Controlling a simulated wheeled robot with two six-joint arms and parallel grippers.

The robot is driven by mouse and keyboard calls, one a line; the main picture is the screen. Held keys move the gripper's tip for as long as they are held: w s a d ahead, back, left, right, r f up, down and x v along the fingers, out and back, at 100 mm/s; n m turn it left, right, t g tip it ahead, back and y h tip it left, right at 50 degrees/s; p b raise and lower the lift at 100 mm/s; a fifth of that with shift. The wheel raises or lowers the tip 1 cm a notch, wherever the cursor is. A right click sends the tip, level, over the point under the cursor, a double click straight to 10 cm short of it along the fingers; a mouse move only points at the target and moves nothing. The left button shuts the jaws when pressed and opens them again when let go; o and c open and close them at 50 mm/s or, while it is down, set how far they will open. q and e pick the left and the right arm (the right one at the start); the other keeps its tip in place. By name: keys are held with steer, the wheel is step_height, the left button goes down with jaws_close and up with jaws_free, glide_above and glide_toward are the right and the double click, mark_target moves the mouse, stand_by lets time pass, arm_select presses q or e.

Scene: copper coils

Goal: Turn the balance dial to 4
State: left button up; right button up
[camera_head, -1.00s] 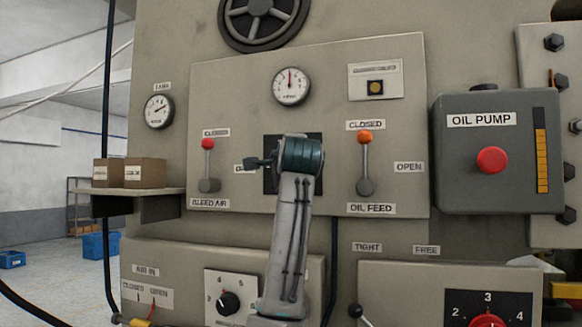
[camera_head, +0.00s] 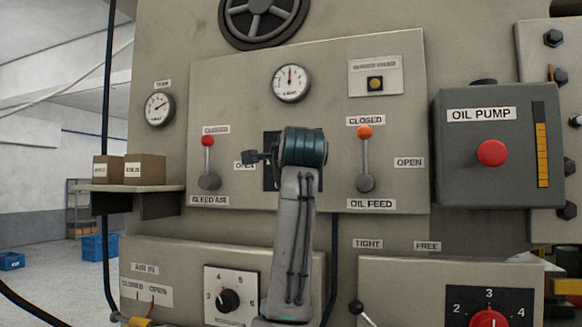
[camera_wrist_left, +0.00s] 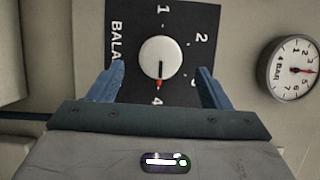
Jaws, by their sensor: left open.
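The balance dial has a white round knob (camera_wrist_left: 161,58) on a black plate (camera_wrist_left: 180,20) marked 1, 2, 3 and 4, seen in the left wrist view. The knob's dark line and red tip point at or very near the 4. My left gripper (camera_wrist_left: 158,85) is open, with one blue finger on each side of the knob. I cannot tell whether the fingers touch it. In the head view my left arm hides the knob and most of the plate (camera_head: 270,182). My right gripper is not in view.
Bleed air lever (camera_head: 208,165) and oil feed lever (camera_head: 365,160) flank my arm. A gauge (camera_head: 291,83) sits above it. The oil pump box (camera_head: 464,185) juts out at right. Below are a black-knobbed dial (camera_head: 229,300) and a red dial (camera_head: 488,318).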

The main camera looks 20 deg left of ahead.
arm_select(q)
steer(key=b+v, duration=0.2)
steer(key=v, duration=0.5)
steer(key=shift+s+d+b, duration=0.15)
steer(key=shift+s+b, duration=0.15)
steer(key=shift+b, duration=0.05)
